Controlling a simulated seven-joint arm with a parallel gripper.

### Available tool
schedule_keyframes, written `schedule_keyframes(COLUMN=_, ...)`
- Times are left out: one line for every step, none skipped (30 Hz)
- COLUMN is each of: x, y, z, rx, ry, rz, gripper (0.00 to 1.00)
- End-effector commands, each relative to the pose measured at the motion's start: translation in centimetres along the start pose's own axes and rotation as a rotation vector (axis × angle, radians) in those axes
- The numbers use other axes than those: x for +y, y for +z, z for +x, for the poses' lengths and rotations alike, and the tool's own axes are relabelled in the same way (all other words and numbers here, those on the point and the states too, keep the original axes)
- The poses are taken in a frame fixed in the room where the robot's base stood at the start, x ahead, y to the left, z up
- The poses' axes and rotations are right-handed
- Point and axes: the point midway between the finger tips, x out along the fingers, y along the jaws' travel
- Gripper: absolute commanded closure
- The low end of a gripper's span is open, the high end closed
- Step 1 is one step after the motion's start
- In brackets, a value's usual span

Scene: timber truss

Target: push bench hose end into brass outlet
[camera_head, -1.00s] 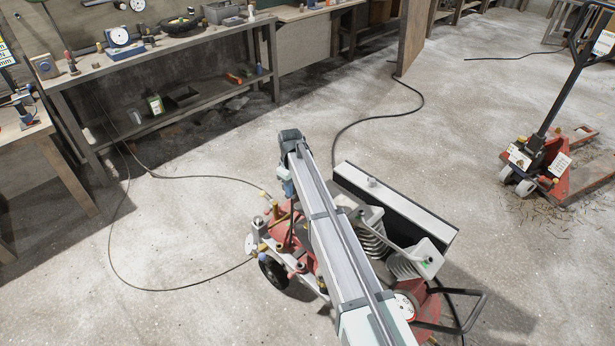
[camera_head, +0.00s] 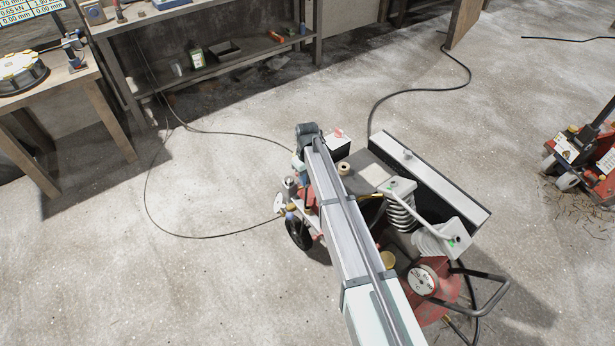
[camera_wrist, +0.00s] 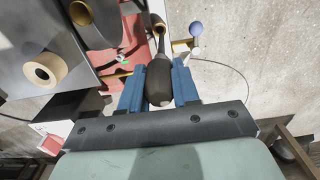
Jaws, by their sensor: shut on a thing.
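My gripper (camera_wrist: 159,88) is in the lower middle of the wrist view. Its two blue fingers are shut on a dark, rounded piece that looks like the bench hose end (camera_wrist: 159,84). The piece narrows toward a brass fitting (camera_wrist: 158,22) just beyond it; I cannot tell whether they touch or which fitting is the outlet. Another brass fitting (camera_wrist: 182,43) sticks out to the right, near a blue ball. In the head view my arm hides most of the gripper and the held piece. A thin black hose (camera_head: 235,134) runs from the bench toward the gripper area.
The red wheeled cart (camera_wrist: 108,30) carries the fittings, with a cardboard-coloured roll (camera_wrist: 44,70) at the left. A second hose stretch (camera_head: 190,236) loops over the floor to the cart. The workbench (camera_head: 215,70) stands behind. Floor left of the cart is clear apart from hose.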

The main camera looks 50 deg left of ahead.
Motion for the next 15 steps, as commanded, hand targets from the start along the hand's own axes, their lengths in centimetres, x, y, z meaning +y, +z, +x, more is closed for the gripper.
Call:
schedule_keyframes(x=0.0, y=0.0, z=0.0, rx=0.000, ry=0.000, rz=0.000, gripper=1.00)
schedule_keyframes(x=0.0, y=0.0, z=0.1, rx=0.000, ry=0.000, rz=0.000, gripper=1.00)
schedule_keyframes(x=0.0, y=0.0, z=0.2, rx=0.000, ry=0.000, rz=0.000, gripper=1.00)
schedule_keyframes(x=0.0, y=0.0, z=0.3, rx=0.000, ry=0.000, rz=0.000, gripper=1.00)
schedule_keyframes(x=0.0, y=0.0, z=0.5, rx=0.000, ry=0.000, rz=0.000, gripper=1.00)
schedule_keyframes(x=0.0, y=0.0, z=0.7, rx=0.000, ry=0.000, rz=0.000, gripper=1.00)
schedule_keyframes(x=0.0, y=0.0, z=0.9, rx=0.000, ry=0.000, rz=0.000, gripper=1.00)
schedule_keyframes(x=0.0, y=0.0, z=1.1, rx=-0.001, ry=0.000, rz=0.000, gripper=1.00)
schedule_keyframes(x=0.0, y=0.0, z=1.4, rx=-0.001, ry=0.000, rz=0.000, gripper=1.00)
schedule_keyframes(x=0.0, y=0.0, z=1.6, rx=-0.001, ry=0.000, rz=0.000, gripper=1.00)
schedule_keyframes(x=0.0, y=0.0, z=1.9, rx=-0.001, ry=-0.001, rz=-0.001, gripper=1.00)
schedule_keyframes(x=0.0, y=0.0, z=2.2, rx=-0.001, ry=-0.001, rz=-0.001, gripper=1.00)
schedule_keyframes(x=0.0, y=0.0, z=2.4, rx=-0.001, ry=0.000, rz=-0.001, gripper=1.00)
schedule_keyframes(x=0.0, y=0.0, z=2.6, rx=-0.001, ry=0.000, rz=-0.001, gripper=1.00)
schedule_keyframes(x=0.0, y=0.0, z=3.0, rx=-0.001, ry=0.000, rz=-0.001, gripper=1.00)
